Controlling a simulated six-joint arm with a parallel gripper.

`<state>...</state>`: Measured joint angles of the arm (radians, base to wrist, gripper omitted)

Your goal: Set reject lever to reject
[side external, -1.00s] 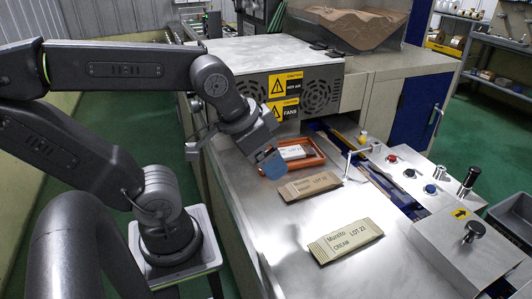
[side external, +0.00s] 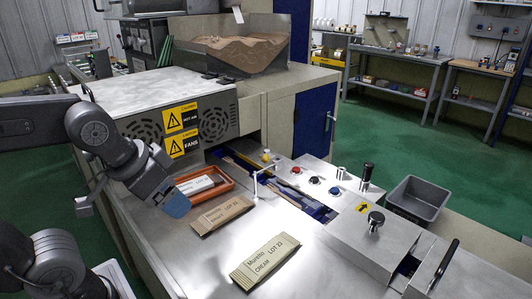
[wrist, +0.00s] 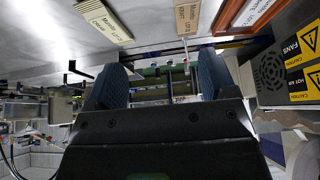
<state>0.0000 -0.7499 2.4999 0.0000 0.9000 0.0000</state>
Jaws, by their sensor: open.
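No label names the reject lever. In the side external view a black-handled lever (side external: 446,259) leans over a metal housing at the lower right. A short upright post with a black grip (side external: 366,175) and a dark round knob (side external: 376,220) stand on the control boxes behind it; I cannot tell which is the reject lever. My gripper (side external: 177,203) hangs at the left, beside the orange tray, far from all three. In the wrist view my gripper (wrist: 162,78) has its two blue fingers apart with nothing between them.
An orange tray (side external: 220,193) holds a white packet. A brown packet (side external: 221,214) and a cream packet (side external: 264,261) lie on the steel table. A white angled bar (side external: 258,178) stands near red and blue buttons. A grey bin (side external: 418,198) is at the right.

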